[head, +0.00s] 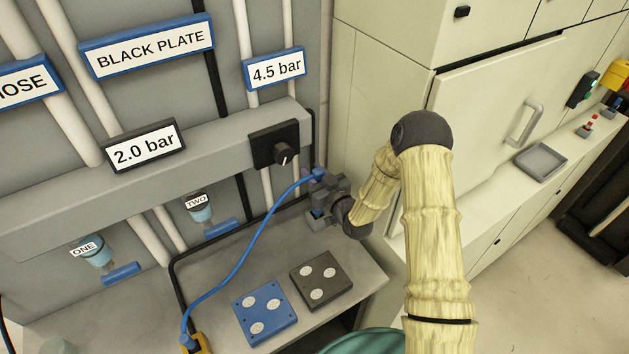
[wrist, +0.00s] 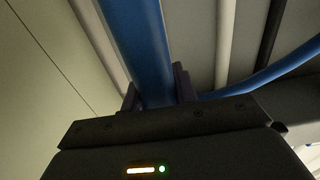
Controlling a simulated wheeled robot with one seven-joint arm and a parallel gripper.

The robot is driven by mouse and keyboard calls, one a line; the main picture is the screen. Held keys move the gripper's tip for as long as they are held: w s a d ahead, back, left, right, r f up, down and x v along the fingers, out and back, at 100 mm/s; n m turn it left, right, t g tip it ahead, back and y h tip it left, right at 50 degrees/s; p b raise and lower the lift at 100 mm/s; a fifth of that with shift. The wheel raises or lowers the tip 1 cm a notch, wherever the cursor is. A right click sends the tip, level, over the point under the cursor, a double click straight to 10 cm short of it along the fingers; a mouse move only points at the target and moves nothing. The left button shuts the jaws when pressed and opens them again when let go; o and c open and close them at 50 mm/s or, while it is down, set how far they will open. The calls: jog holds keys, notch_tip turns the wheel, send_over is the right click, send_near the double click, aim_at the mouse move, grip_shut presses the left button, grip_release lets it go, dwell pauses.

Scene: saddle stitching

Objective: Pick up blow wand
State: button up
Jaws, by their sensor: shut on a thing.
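The blow wand shows in the wrist view as a thick blue cylinder (wrist: 140,45) between the two dark fingers of my gripper (wrist: 156,92), which is shut on it. In the head view my gripper (head: 322,186) is at the right end of the grey bench, by the wall corner, and largely hides the wand. A blue hose (head: 246,249) runs from the gripper area down to a yellow-edged block (head: 197,343) at the front of the bench. A small blue part (head: 318,213) shows just below the gripper; I cannot tell whether it belongs to the wand.
A blue plate (head: 264,313) and a black plate (head: 321,279) lie on the bench (head: 362,268). A cream cabinet (head: 385,45) stands close on the right.

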jog(key=s+d+r+b, duration=0.1)
jog(key=s+d+r, duration=0.1)
jog(key=s+d, duration=0.2)
jog(key=s+d+r+b, duration=0.1)
jog(key=s+d, duration=0.3)
jog(key=s, duration=0.4)
jog(key=shift+s+d+r, duration=0.4)
jog(key=shift+r, duration=0.5)
jog(key=p+v, duration=0.2)
jog(key=p, duration=0.4)
jog(key=shift+s+f, duration=0.2)
jog(key=shift+d, duration=0.1)
